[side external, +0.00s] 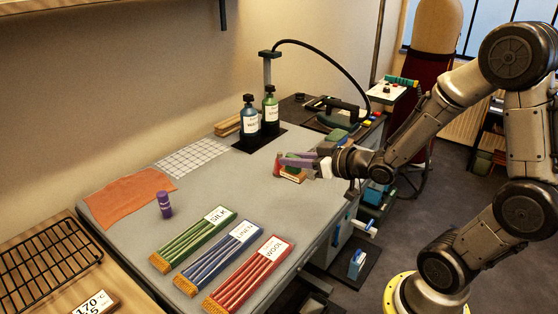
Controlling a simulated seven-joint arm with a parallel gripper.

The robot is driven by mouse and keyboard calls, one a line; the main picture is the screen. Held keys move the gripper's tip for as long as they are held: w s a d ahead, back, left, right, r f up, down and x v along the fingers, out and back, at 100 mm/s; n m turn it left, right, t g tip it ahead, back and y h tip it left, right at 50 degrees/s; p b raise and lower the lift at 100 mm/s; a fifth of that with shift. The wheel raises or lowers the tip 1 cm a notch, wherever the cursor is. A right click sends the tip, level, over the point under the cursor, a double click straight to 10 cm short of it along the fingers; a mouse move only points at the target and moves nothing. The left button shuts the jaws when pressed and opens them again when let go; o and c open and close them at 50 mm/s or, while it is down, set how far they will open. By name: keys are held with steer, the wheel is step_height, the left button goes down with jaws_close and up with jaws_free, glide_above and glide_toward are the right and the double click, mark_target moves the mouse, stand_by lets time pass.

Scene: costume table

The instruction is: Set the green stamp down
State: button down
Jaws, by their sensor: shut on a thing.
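My gripper (290,160) reaches in from the right over the right part of the grey table (215,195). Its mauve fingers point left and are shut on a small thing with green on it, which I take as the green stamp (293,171). The fingers hide part of it, and red and tan parts show right by it. I cannot tell whether it touches the table top. A purple stamp (164,204) stands upright on the left part of the table.
Silk (195,240), linen (220,252) and wool (248,272) bundles lie in front. An orange cloth (130,197) and a white grid sheet (191,158) lie at the left and back. Two bottles (250,117) stand behind. The table's middle is clear.

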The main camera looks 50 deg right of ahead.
steer(key=shift+v, duration=0.9)
steer(key=shift+d+r, duration=0.1)
steer(key=shift+r, duration=0.25)
steer(key=w+d+r+m+h, duration=0.1)
steer(key=w+r, duration=0.1)
steer(key=w, duration=0.6)
steer(key=w+a+f+n+y, duration=0.1)
steer(key=w+a+f, duration=0.1)
steer(key=w+a, duration=0.45)
steer(key=w+f, duration=0.3)
steer(key=w, duration=0.1)
steer(key=w+f, duration=0.3)
steer(key=w, duration=0.1)
steer(key=w+f, duration=0.3)
steer(key=w, duration=0.1)
steer(key=shift+w+f, duration=0.3)
steer(key=shift+w, duration=0.05)
steer(key=shift+w+f, duration=0.1)
steer(key=shift+f, duration=1.55)
steer(key=shift+f, duration=0.2)
